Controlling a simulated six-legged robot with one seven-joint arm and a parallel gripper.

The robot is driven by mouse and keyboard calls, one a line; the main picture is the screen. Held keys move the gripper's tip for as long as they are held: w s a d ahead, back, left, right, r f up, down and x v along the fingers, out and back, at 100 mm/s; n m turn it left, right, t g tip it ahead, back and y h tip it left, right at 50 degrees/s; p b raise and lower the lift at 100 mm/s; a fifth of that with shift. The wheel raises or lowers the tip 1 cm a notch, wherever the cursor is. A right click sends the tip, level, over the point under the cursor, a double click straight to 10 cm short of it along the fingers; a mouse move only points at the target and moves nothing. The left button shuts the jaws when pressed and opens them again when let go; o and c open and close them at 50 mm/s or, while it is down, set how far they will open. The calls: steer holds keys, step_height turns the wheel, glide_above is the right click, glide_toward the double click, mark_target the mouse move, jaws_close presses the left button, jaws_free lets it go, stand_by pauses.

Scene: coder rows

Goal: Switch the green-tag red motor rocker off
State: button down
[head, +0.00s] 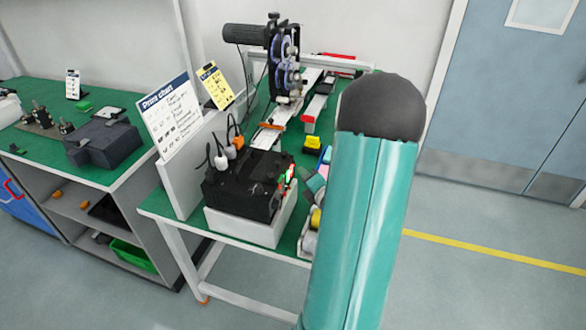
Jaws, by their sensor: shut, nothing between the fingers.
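A black machine box (243,188) sits on a white base on the green-topped bench. On its right end is a small red and green patch (289,174), probably the green-tag red rocker; its position is too small to read. My teal arm (355,220) rises in front of the bench's right side, with a dark rounded joint at its top. A small grey and teal part (315,181) shows between the box and my arm, close to the patch. I cannot tell whether it belongs to my arm. I cannot make out my gripper's fingers; they may be hidden behind the arm.
A print chart board (172,118) stands left of the box. A rail with a reel unit (284,68) runs behind. Yellow and grey round items (316,218) lie right of the box. Another green bench (45,150) is at left. Open floor (490,290) lies right.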

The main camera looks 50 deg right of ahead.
steer(key=shift+w+a, duration=0.15)
steer(key=shift+w, duration=0.2)
steer(key=shift+w+a+r, duration=0.1)
steer(key=shift+w, duration=0.2)
stand_by(0.5)
steer(key=shift+s+d, duration=0.3)
steer(key=shift+s, duration=0.4)
steer(key=shift+s, duration=0.1)
steer(key=shift+s+d+f, duration=0.15)
steer(key=shift+s+d, duration=0.15)
steer(key=shift+s, duration=0.4)
steer(key=shift+s+d+f, duration=0.2)
steer(key=shift+s+d, duration=0.15)
steer(key=shift+s, duration=0.4)
steer(key=shift+s+d+f, duration=0.15)
steer(key=shift+s+d, duration=0.15)
steer(key=shift+s, duration=0.4)
steer(key=shift+s, duration=0.15)
